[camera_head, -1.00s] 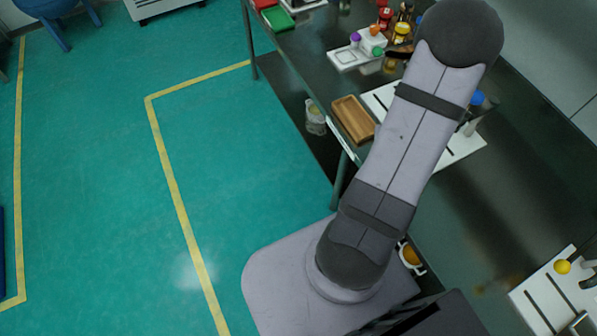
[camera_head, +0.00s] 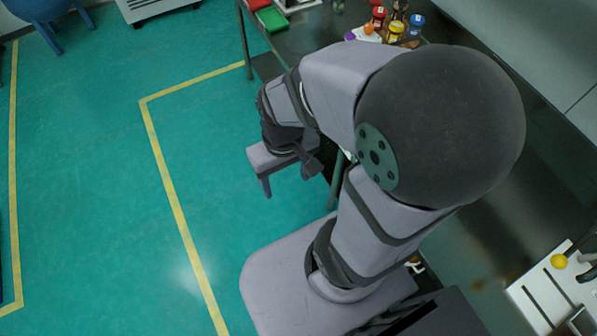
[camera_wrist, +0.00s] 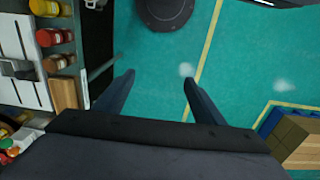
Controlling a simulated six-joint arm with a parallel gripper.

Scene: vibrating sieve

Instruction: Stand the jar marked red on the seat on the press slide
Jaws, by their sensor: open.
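My gripper (camera_head: 290,178) is open and empty, out over the green floor left of the table. Its two spread fingers also show in the wrist view (camera_wrist: 157,80), with only floor between them. A jar with a red top (camera_head: 378,16) stands at the back of the table, beside a yellow-topped jar (camera_head: 396,32) and a blue-topped jar (camera_head: 417,21). My gripper is well apart from them. No seat is clearly visible.
In the wrist view, several jars (camera_wrist: 53,37), a wooden tray (camera_wrist: 64,93) and a white slotted board (camera_wrist: 12,35) are at the left. Red and green trays (camera_head: 270,18) lie at the table's far left end. My arm hides much of the table's middle.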

